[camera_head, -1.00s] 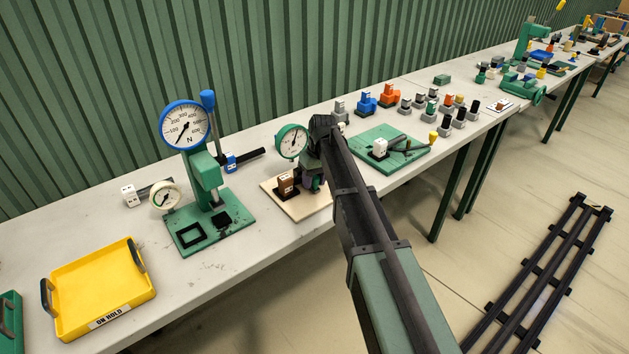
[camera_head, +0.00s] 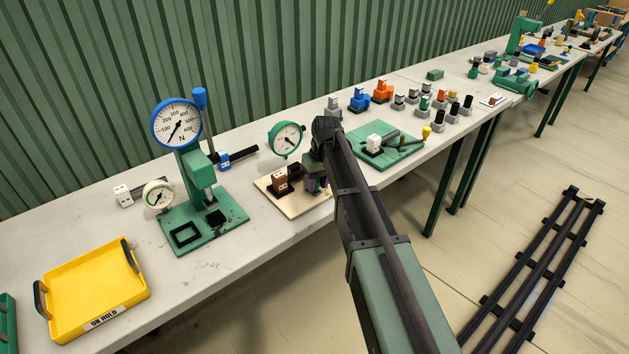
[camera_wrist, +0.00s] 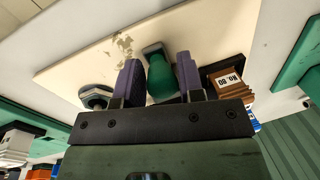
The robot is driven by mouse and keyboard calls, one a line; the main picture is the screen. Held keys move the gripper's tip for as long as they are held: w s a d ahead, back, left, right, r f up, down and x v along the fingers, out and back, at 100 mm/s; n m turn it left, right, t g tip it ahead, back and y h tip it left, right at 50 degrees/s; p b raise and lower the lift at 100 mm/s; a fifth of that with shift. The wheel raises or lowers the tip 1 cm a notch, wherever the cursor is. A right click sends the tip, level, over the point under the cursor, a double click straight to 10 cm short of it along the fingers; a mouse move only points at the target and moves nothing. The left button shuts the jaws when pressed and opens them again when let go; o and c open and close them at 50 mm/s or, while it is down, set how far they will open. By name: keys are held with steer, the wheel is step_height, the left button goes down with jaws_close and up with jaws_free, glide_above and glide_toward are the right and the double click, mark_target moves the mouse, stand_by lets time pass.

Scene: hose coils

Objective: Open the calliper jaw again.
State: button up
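The dial calliper with its green-rimmed round dial (camera_head: 286,139) stands over a cream board (camera_head: 296,208). A brown block (camera_head: 281,180) sits on the board, left of my gripper (camera_head: 316,184), and shows at the right in the wrist view (camera_wrist: 227,82). My gripper's purple fingers (camera_wrist: 160,82) point down at the board in the wrist view, one on each side of a green rounded part (camera_wrist: 160,76). The fingers are apart and very close to the green part; I cannot tell if they press on it. My arm hides part of the calliper's right side in the head view.
A green force-gauge press (camera_head: 202,175) and a yellow "ON HOLD" tray (camera_head: 97,290) stand to the left. A green plate (camera_head: 385,155) with a white block and yellow-knobbed lever is close on the right. Several small fittings stand beyond. A dark-ringed nut (camera_wrist: 96,96) lies beside my left finger.

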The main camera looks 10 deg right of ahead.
mark_target(322, 192)
steer(key=o, duration=0.3)
step_height(322, 192, up, 11)
steer(key=d+p, duration=0.1)
steer(key=p, duration=0.9)
steer(key=shift+w+d+p, duration=0.25)
steer(key=shift+d+p, duration=0.05)
steer(key=shift+p, duration=0.05)
steer(key=shift+f, duration=0.15)
steer(key=s+a+m+h, duration=0.1)
steer(key=s+a+m, duration=0.2)
steer(key=s, duration=2.2)
steer(key=shift+a+t+h, duration=0.15)
steer(key=shift+t+h, duration=0.15)
steer(key=shift+h, duration=0.1)
